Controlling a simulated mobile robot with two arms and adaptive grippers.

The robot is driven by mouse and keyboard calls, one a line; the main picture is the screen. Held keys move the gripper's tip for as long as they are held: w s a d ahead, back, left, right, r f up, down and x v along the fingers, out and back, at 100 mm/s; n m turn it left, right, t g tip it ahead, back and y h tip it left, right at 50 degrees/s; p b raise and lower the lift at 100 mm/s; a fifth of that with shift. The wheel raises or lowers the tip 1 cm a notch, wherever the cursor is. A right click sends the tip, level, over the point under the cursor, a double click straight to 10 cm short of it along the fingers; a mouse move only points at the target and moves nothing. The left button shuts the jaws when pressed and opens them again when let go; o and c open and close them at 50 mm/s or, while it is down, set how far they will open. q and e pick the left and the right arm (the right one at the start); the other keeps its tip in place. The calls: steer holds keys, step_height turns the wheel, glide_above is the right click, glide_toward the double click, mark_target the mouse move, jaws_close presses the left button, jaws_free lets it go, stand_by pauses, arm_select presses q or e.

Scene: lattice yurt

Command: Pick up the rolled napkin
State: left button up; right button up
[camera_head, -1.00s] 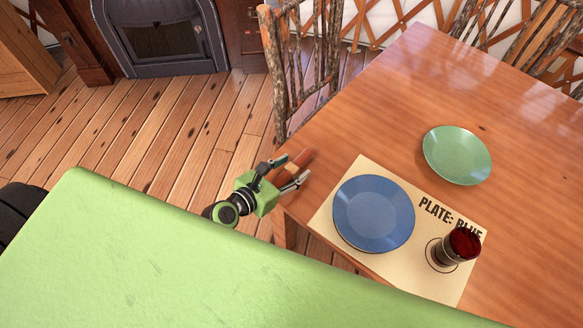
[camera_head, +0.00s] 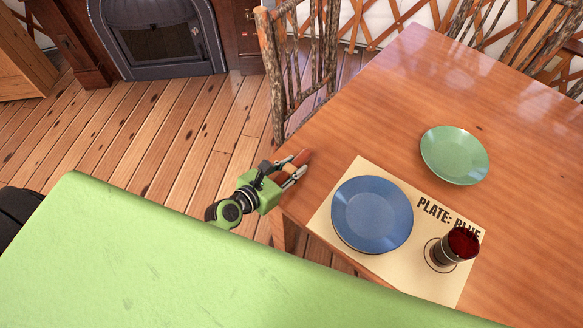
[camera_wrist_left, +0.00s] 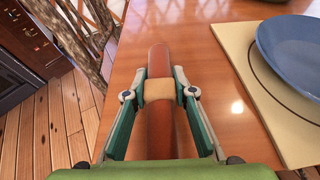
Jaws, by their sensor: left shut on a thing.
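The rolled napkin (camera_wrist_left: 159,125) is a reddish-brown roll with a tan band around its middle. In the left wrist view it lies lengthwise between my left gripper's (camera_wrist_left: 159,82) two fingers, which are shut on it at the band. In the head view my left gripper (camera_head: 291,168) is at the table's near left edge, and the napkin's far end (camera_head: 302,157) shows past the fingers. The napkin looks to be at the tabletop; I cannot tell whether it touches it. My right gripper is not in view.
A tan placemat (camera_head: 330,212) marked "PLATE: BLUE" lies right of the gripper, with a blue plate (camera_head: 372,213) and a glass of red drink (camera_head: 461,244) on it. A green plate (camera_head: 454,155) sits farther back on the wooden table (camera_head: 390,110). A rustic chair (camera_head: 297,70) stands by the left edge.

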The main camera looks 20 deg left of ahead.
mark_target(291, 166)
arm_select(q)
step_height(291, 166, up, 3)
steer(key=shift+f+p, duration=0.2)
steer(key=shift+p, duration=0.2)
steer(key=s+d+r, duration=0.4)
steer(key=s+r, duration=0.6)
steer(key=s, duration=0.4)
steer(key=w+a+r+m+g+h, duration=0.2)
steer(key=w+a+r+m+h, duration=0.1)
steer(key=r, duration=0.4)
steer(key=w+a+r+m+g+h, duration=0.3)
steer(key=a+r, duration=0.1)
steer(key=r, duration=0.4)
steer(key=shift+w+m, duration=0.35)
steer(key=shift+m, duration=0.05)
